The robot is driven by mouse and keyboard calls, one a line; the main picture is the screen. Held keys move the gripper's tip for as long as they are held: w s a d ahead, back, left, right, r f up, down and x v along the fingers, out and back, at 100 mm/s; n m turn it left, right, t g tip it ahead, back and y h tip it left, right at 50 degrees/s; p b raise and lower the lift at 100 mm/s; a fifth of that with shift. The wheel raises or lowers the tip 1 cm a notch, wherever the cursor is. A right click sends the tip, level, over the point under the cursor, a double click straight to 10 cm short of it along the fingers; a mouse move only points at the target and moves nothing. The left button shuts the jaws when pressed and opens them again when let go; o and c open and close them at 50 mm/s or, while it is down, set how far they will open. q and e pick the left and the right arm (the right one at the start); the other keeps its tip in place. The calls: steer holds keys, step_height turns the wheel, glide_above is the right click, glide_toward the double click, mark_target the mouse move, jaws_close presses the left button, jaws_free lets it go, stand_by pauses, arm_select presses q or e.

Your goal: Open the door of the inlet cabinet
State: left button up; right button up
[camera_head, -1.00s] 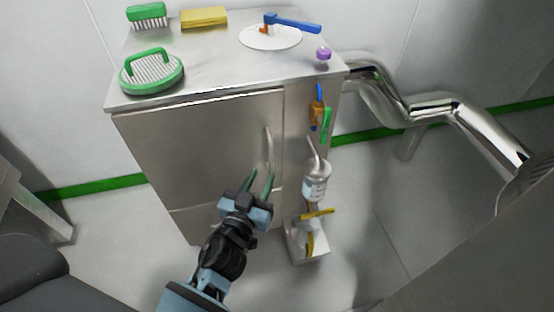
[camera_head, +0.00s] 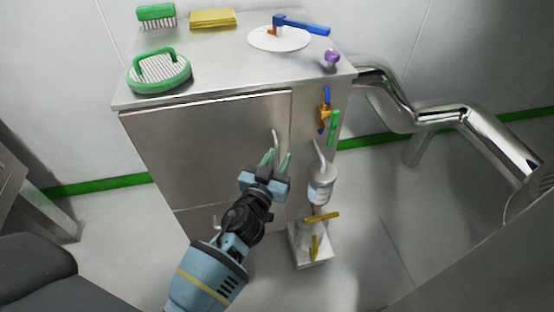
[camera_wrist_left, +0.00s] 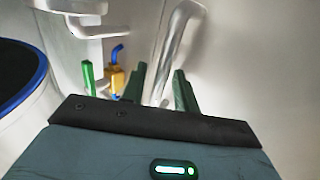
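The inlet cabinet (camera_head: 300,112) is a steel box, and its front door (camera_head: 190,150) looks shut. A vertical bar handle (camera_head: 276,143) sits near the door's right edge. My left gripper (camera_head: 276,158) is at the lower part of the handle, with its two green fingers apart. In the left wrist view the handle (camera_wrist_left: 177,45) runs down into the gap between the fingers (camera_wrist_left: 159,82). I cannot tell whether either finger touches it. My right gripper is not in view.
On the cabinet top are a green-rimmed round brush (camera_head: 158,72), a green brush (camera_head: 156,14), a yellow sponge (camera_head: 212,18), a white disc with a blue lever (camera_head: 300,24) and a purple knob (camera_head: 332,57). A bottle (camera_head: 321,188) and valves are right of the door. A steel pipe (camera_head: 440,118) runs right.

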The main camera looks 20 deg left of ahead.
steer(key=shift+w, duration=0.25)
arm_select(q)
jaws_close()
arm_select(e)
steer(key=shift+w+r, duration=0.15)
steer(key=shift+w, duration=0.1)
arm_select(q)
steer(key=shift+s, duration=0.1)
